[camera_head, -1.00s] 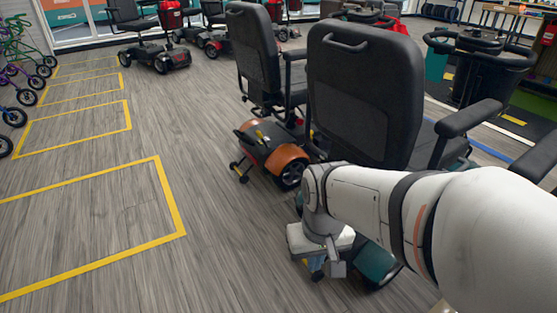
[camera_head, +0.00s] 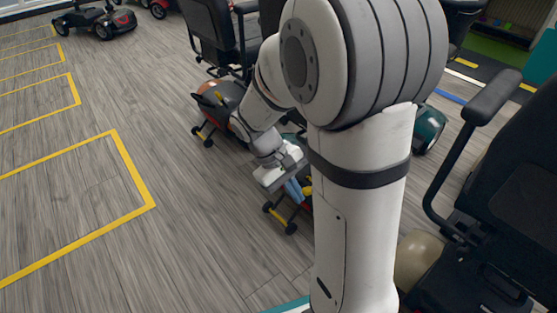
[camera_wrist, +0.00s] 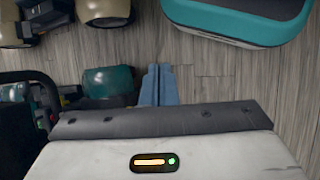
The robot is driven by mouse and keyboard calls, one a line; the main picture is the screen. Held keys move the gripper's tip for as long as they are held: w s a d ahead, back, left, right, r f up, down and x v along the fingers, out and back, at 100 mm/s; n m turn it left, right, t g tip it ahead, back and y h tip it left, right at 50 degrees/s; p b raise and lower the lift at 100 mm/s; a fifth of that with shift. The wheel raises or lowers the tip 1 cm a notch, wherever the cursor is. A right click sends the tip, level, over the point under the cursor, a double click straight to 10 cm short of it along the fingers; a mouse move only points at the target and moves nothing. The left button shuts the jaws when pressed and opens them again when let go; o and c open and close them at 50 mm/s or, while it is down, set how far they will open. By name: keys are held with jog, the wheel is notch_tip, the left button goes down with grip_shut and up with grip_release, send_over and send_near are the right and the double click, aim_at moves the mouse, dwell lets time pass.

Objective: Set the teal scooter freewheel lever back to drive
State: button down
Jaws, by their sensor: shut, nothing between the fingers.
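The teal scooter is mostly hidden behind my arm in the head view; one teal rear fender (camera_head: 428,128) shows to the right of the arm. Its dark rear end with small anti-tip wheels (camera_head: 279,218) shows to the left. A small yellow part (camera_head: 307,190) beside my fingers may be the freewheel lever; I cannot tell its position. My gripper (camera_head: 297,188) has blue fingers, shut and empty, close to that rear end. In the wrist view the fingers (camera_wrist: 157,85) are together, beside a teal fender (camera_wrist: 108,80); no lever is clearly visible there.
An orange scooter (camera_head: 211,98) stands beyond the teal one. A scooter with a beige fender (camera_head: 418,262) and black seat stands near at right; its beige fenders (camera_wrist: 103,8) also show in the wrist view. Open floor with yellow lines (camera_head: 137,170) lies at left.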

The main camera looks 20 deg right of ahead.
jog(key=w+d+f+n+h, duration=0.4)
jog(key=w+f+n+h, duration=0.4)
jog(key=w+f+h, duration=0.6)
jog(key=a+f+n+t+h+p, duration=0.1)
jog(key=a+f+n+t, duration=0.2)
jog(key=f+n+t, duration=0.8)
notch_tip(320, 180, down, 13)
jog(key=shift+a+r+t+h, duration=0.1)
jog(key=shift+a+t+h, duration=0.25)
jog(key=shift+t, duration=0.35)
jog(key=shift+d, duration=0.15)
jog(key=a+r+b+x, duration=0.1)
jog(key=r+b+x, duration=0.1)
jog(key=x, duration=1)
jog(key=shift+d+r+b, duration=0.4)
jog(key=shift+r, duration=0.15)
